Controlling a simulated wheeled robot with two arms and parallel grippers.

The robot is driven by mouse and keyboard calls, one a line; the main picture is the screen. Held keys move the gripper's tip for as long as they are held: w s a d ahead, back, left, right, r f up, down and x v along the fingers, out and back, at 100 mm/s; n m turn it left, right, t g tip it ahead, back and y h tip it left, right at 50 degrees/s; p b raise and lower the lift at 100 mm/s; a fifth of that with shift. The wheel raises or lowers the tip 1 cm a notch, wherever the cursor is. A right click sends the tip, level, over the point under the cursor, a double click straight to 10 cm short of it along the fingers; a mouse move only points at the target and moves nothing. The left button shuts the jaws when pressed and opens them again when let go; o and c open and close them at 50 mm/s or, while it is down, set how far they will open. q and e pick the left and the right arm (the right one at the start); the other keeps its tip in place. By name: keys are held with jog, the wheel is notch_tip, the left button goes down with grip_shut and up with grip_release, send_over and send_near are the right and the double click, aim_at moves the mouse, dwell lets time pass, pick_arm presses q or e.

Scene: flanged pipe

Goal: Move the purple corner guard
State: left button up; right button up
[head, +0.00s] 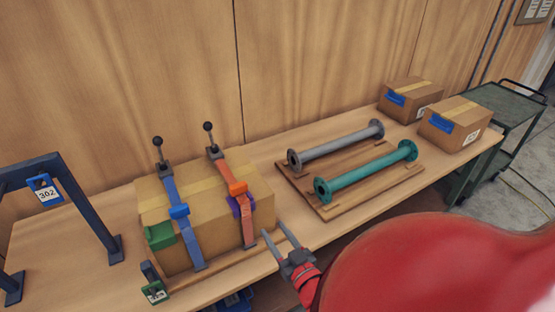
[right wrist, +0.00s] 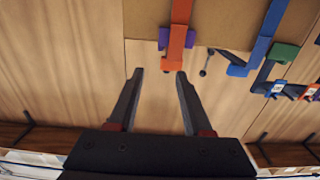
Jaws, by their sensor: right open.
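The purple corner guard (head: 235,207) sits on the front right edge of a strapped cardboard box (head: 205,240), partly covered by the orange strap (head: 248,222). In the right wrist view the guard (right wrist: 163,39) shows on both sides of the orange strap (right wrist: 179,30). My right gripper (head: 272,228) is open and empty, just right of the box's front right corner. In the right wrist view its two fingers (right wrist: 160,72) point toward the guard, with a gap between. My left gripper is not in view.
A blue strap (head: 180,211) and a green corner guard (head: 160,236) are on the same box. A grey pipe (head: 335,147) and a teal pipe (head: 365,171) lie on a wooden board to the right. A dark frame (head: 88,210) stands at left. Two smaller boxes (head: 455,124) sit at the far end.

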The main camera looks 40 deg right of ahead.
jog(key=b, duration=0.2)
send_near(247, 192)
jog(key=w+d+f, duration=0.1)
jog(key=f, duration=0.1)
jog(key=x, duration=1.1)
jog(key=shift+p, duration=0.4)
jog(key=shift+s, duration=0.1)
grip_shut()
